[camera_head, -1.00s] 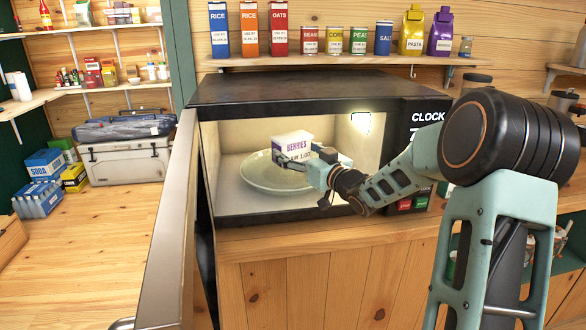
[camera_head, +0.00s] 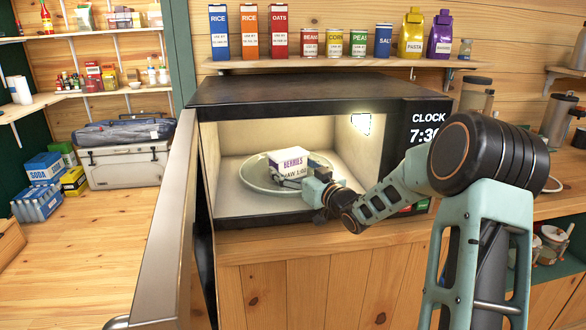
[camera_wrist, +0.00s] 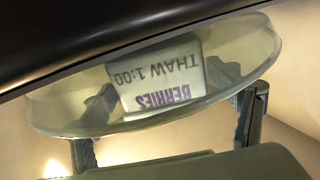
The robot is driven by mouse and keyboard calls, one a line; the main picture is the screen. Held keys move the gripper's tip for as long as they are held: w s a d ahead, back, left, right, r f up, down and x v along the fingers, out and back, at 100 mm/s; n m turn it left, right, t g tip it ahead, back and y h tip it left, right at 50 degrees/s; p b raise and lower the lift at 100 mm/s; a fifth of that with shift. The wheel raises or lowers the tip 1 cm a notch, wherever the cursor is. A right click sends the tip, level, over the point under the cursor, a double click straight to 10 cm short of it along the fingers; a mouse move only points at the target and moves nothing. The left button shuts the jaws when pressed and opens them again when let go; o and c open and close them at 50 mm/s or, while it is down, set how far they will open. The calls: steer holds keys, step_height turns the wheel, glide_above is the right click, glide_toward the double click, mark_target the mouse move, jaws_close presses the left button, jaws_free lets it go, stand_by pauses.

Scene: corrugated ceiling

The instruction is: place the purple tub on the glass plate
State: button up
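The purple tub is a white container with purple "BERRIES" lettering (camera_head: 289,160), upright over the middle of the glass plate (camera_head: 252,180) inside the open microwave. It is on the plate or just above it; I cannot tell which. My gripper (camera_head: 300,177) reaches in from the right, with its fingers on either side of the tub. In the wrist view, the tub (camera_wrist: 160,75) appears upside down through the clear plate (camera_wrist: 60,122).
The microwave (camera_head: 290,92) stands on a wooden counter, with its door (camera_head: 168,225) swung open at the left. My forearm crosses the front right of the opening. A shelf (camera_head: 340,62) of boxes and bags runs above. Free room shows inside to the left of the plate.

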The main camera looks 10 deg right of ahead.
steer(key=shift+o, duration=0.7)
steer(key=shift+r, duration=0.2)
steer(key=shift+s+d, duration=0.15)
steer(key=shift+s, duration=0.15)
steer(key=v, duration=1.1)
steer(key=shift+s+p, duration=0.2)
steer(key=shift+p, duration=0.2)
